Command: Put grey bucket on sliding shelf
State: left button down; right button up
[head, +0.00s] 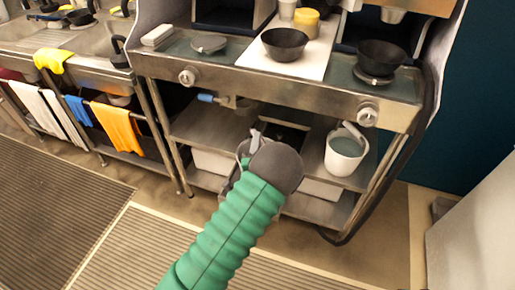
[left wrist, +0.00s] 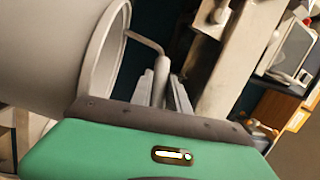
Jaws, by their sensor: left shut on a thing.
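My left gripper (head: 256,140) reaches toward the lower shelving under the counter, with its green arm coming from the bottom of the head view. In the left wrist view the gripper (left wrist: 163,88) is shut on the thin wire handle of the grey bucket (left wrist: 50,45). The bucket lies across the left of that view, its rim facing the fingers. In the head view only a sliver of the grey bucket (head: 243,150) shows; my wrist hides the rest. A metal shelf (head: 208,125) lies under the counter, partly hidden by my arm. My right gripper is not in view.
A white bucket (head: 346,153) with its handle up stands on the shelf at right. Black bowls (head: 285,44) stand on the counter above. A black hose (head: 385,190) runs down the right side. Coloured towels (head: 115,125) hang at left.

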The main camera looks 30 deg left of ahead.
pick_arm(q)
jog(key=shift+d+f, duration=0.3)
jog(key=shift+f, duration=0.7)
jog(key=c, duration=1.3)
grip_release()
jog(key=shift+a, duration=0.1)
jog(key=shift+o, duration=0.2)
